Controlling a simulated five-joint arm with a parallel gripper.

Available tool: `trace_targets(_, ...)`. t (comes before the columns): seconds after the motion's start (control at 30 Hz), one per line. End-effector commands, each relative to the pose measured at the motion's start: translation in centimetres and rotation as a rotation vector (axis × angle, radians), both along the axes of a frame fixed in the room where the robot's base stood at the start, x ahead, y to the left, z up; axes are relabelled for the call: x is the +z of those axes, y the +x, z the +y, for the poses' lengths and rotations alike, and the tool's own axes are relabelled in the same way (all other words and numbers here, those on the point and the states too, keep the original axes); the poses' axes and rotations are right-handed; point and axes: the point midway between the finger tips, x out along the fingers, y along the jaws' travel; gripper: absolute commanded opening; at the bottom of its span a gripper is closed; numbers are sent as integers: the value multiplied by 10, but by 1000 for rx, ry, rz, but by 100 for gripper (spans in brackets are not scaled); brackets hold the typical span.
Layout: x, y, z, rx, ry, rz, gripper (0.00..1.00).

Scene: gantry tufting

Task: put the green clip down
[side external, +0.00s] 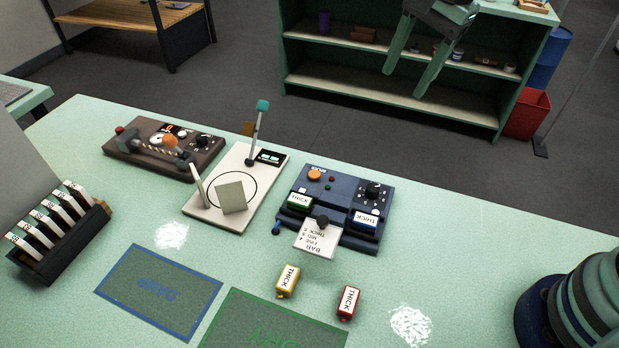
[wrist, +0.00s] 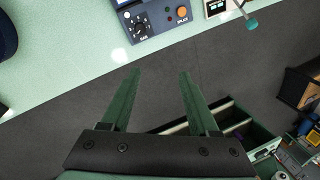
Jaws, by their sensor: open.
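The green clip (side external: 300,202) sits in the left slot of the blue device (side external: 340,188) in the side external view. A blue clip (side external: 365,219) sits in the right slot. A yellow clip (side external: 288,281) and a red clip (side external: 348,302) stand on the table in front of the device. My gripper (side external: 404,84) is high up at the top, seen against the shelf and apart from the clips. Its green fingers are spread with nothing between them, as the wrist view (wrist: 160,74) also shows. The green clip cannot be made out in the wrist view.
A white card (side external: 318,238) leans at the device's front. Blue (side external: 152,305) and green (side external: 235,306) outlined zones lie at the front. A cream stand with a lever (side external: 238,210), a brown device (side external: 130,148) and a card rack (side external: 40,268) are leftward.

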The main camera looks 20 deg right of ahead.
Motion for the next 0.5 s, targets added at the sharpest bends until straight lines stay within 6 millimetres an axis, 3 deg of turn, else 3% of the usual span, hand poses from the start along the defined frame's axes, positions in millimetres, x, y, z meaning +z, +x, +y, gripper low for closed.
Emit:
trace_targets(0.2,12,-31,-54,385,-118,-124,61)
trace_targets(0.5,5,-76,-107,887,-357,-248,61)
